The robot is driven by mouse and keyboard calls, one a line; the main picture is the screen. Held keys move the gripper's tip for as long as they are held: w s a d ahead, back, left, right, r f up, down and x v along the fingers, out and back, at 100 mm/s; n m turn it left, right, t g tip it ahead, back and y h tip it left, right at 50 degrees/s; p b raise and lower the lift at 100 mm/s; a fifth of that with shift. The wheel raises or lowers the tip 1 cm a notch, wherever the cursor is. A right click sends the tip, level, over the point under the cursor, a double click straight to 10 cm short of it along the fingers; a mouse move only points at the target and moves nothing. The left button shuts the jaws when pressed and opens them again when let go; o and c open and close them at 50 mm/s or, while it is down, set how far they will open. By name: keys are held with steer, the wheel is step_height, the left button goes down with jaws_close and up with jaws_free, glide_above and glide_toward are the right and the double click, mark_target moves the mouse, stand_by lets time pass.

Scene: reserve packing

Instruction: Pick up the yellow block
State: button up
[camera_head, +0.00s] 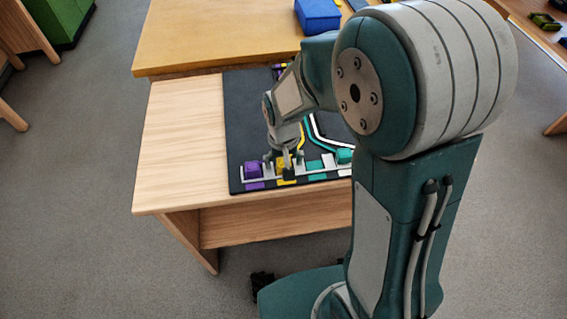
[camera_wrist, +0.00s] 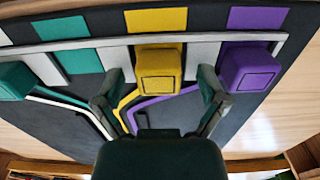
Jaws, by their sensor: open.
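The yellow block (camera_wrist: 159,69) sits upright in the wrist view, touching the white strip behind it. My gripper (camera_wrist: 160,86) is open, with one finger on each side of the yellow block and visible gaps to it. In the head view my gripper (camera_head: 284,160) is low over the near edge of the black board, and the yellow block (camera_head: 281,165) is partly hidden by it. Whether the fingers reach its full depth is unclear.
A purple block (camera_wrist: 248,68) stands right of the yellow one and a teal block (camera_wrist: 14,80) stands left. The black board (camera_head: 243,110) carries coloured patches and lines on a wooden table (camera_head: 180,130). A blue box (camera_head: 318,15) is on the farther table.

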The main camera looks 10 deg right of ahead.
steer(key=c, duration=1.2)
steer(key=shift+c, duration=0.2)
steer(key=shift+r, duration=0.15)
